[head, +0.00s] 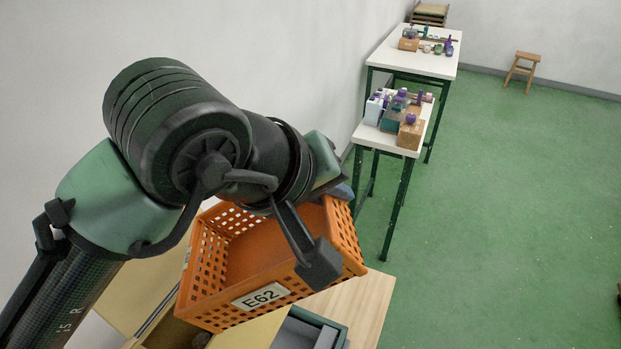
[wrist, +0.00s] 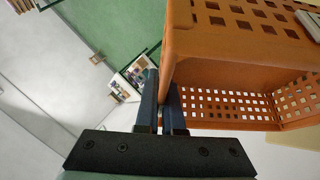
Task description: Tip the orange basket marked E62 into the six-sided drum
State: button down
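The orange basket (head: 345,240) has perforated walls and a white label reading E62. It is held up in the air, tilted, in the lower middle of the head view. I see no contents in the visible part of its inside. My gripper (wrist: 162,112) is closed on the basket's wall, which shows at upper right in the wrist view (wrist: 210,45).
A light wooden top (head: 372,305) carries a dark green tray (head: 325,325) with grey pieces, right of the container. Two white tables (head: 385,140) with bottles and boxes stand along the wall. A wooden stool (head: 523,68) is far off.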

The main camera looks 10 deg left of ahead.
notch_tip(320, 180, down, 8)
jog(key=d+m+g+y+b, duration=0.1)
jog(key=d+y+b, duration=0.1)
jog(key=y, duration=0.3)
jog(key=shift+w+m+g+y, duration=0.25)
jog(key=shift+m+g+y, duration=0.05)
jog(key=shift+m+y, duration=0.1)
dwell(0.6)
